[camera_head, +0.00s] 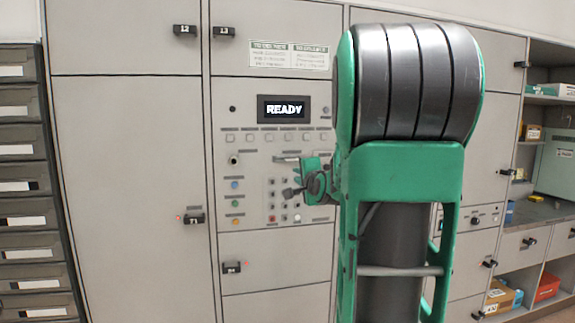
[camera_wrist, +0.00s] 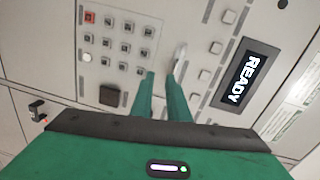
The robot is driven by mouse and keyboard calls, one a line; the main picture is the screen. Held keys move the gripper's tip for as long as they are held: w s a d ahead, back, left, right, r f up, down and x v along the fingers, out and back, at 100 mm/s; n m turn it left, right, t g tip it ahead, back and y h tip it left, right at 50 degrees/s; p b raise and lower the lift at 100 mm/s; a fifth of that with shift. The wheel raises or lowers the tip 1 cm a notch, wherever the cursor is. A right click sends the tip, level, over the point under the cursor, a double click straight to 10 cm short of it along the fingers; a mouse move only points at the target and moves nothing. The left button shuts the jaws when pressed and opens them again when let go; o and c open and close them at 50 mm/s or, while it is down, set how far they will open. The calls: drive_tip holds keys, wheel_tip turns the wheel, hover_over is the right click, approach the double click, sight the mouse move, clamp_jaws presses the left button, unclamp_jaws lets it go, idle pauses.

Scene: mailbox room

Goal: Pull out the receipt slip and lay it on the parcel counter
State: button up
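A small pale strip, which looks like the receipt slip (camera_wrist: 180,56), sticks out of the grey machine panel just beyond my fingertips. A thin pale piece (camera_head: 287,159) shows at the same part of the panel in the head view. My gripper (camera_wrist: 161,77) faces the panel with its two green fingers apart and panel showing between them. The strip lies ahead of the right finger and appears apart from it. In the head view my gripper (camera_head: 299,187) is partly hidden by my arm. A grey counter (camera_head: 541,211), possibly the parcel counter, shows at the far right.
A display (camera_head: 283,109) reads READY above rows of buttons, with a keypad (camera_wrist: 118,45) beside my fingers. Black latches, such as the T1 latch (camera_head: 194,219), stick out from the locker doors. Shelves with boxes (camera_head: 547,286) stand at the right.

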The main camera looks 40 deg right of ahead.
wheel_tip(320, 180, up, 2)
drive_tip(key=d+m, duration=0.1)
drive_tip(key=d, duration=0.1)
approach(291, 158)
drive_tip(key=shift+t+h, duration=0.4)
drive_tip(key=shift+w+d+f, duration=0.2)
drive_tip(key=shift+w+d, duration=0.1)
drive_tip(key=shift+w, duration=0.3)
drive_tip(key=shift+w+d+f, duration=0.2)
drive_tip(key=shift+w+d, duration=0.05)
drive_tip(key=shift+w, duration=0.4)
drive_tip(key=shift+w+d+f, duration=0.2)
drive_tip(key=shift+w+d, duration=0.1)
drive_tip(key=shift+w, duration=0.3)
clamp_jaws()
